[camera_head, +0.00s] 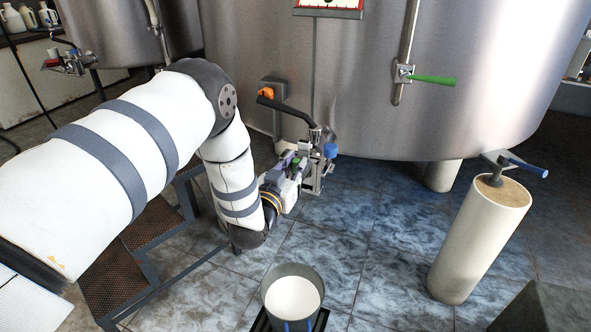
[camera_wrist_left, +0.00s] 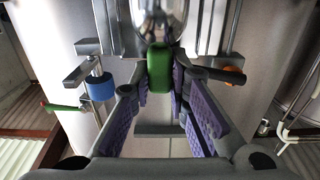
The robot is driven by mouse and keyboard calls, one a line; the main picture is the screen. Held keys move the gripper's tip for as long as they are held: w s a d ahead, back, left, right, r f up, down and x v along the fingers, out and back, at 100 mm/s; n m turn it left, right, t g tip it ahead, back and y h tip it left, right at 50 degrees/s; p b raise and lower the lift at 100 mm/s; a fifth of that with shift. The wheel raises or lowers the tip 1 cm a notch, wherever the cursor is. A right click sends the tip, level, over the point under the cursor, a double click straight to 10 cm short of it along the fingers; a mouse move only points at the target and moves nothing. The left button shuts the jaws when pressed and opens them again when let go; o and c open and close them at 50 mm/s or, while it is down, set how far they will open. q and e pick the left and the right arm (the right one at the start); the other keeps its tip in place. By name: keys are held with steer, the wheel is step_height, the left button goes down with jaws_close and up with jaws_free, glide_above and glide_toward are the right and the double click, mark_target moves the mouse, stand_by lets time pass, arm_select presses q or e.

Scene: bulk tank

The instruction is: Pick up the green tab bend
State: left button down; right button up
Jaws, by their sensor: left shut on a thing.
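The green tab bend shows in the left wrist view as a green tab (camera_wrist_left: 160,68) at the end of shiny metal, between my fingertips. In the head view a small bit of the green tab (camera_head: 297,161) shows at the front of the tank's outlet fittings. My left gripper (camera_head: 296,170) reaches in from the left at the fittings. In the left wrist view its purple-padded fingers (camera_wrist_left: 161,84) are shut on the green tab. The bend's far part is hidden or hard to make out. My right gripper is in neither view.
The large steel tank (camera_head: 380,100) stands close behind the gripper. A blue knob (camera_head: 330,151) and a black-handled lever (camera_head: 288,108) are beside it. A bucket of white liquid (camera_head: 291,293) stands below. A pale cylinder (camera_head: 478,240) stands right; tiled floor between is clear.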

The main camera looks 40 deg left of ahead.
arm_select(q)
step_height(320, 180, up, 17)
steer(key=p, duration=0.3)
steer(key=shift+r, duration=0.2)
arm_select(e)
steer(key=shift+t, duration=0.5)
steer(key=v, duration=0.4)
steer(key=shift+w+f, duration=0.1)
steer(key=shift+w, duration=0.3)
